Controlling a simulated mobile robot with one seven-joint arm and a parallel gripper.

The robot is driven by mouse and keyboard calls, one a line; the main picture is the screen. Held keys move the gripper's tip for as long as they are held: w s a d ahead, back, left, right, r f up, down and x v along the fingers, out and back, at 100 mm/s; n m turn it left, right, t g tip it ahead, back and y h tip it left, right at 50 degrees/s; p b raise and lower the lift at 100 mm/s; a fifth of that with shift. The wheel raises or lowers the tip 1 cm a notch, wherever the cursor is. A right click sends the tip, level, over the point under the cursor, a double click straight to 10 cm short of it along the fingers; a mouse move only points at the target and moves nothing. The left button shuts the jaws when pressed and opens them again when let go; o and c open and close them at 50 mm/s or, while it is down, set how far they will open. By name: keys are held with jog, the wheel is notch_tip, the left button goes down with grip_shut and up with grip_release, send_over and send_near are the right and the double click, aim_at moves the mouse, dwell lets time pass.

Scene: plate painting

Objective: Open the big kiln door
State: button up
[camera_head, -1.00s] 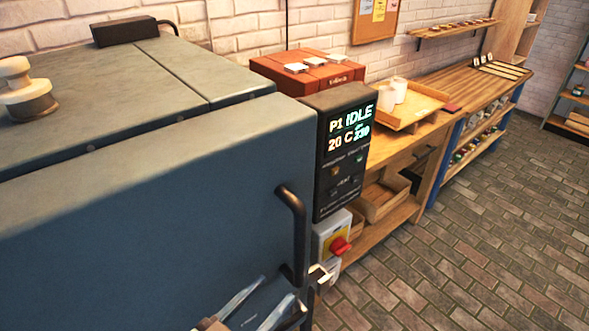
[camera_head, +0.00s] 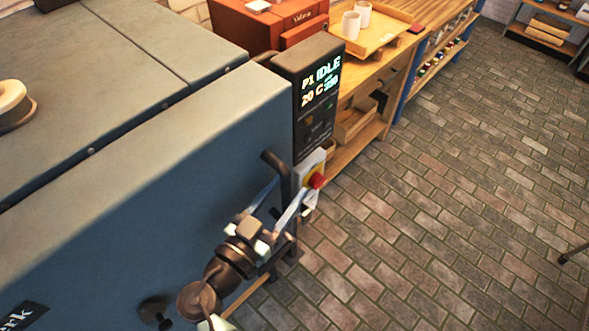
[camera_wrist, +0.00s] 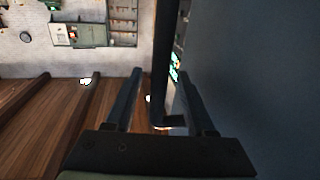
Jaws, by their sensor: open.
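The big kiln (camera_head: 190,140) is a blue-grey box filling the left of the head view. Its door face shows on the front, with a black bar handle (camera_head: 271,158) near the right edge. The door looks shut. My gripper (camera_head: 290,186) is open at the handle, with its fingers pointing up toward it. In the wrist view the dark handle bar (camera_wrist: 163,60) runs upright between the two spread fingers of my gripper (camera_wrist: 160,73), without a clear grip on it. The kiln's dark front fills the right of that view.
A black control panel (camera_head: 314,100) reading IDLE and 20 C stands right of the door, with a red switch (camera_head: 317,180) below it. A wooden bench (camera_head: 375,85) with a tray and cups stands behind.

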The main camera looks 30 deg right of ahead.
jog(key=x, duration=0.3)
jog(key=shift+w+d+p, duration=0.2)
jog(key=shift+d+p, duration=0.05)
jog(key=shift+p, duration=0.15)
grip_shut()
dwell(1.1)
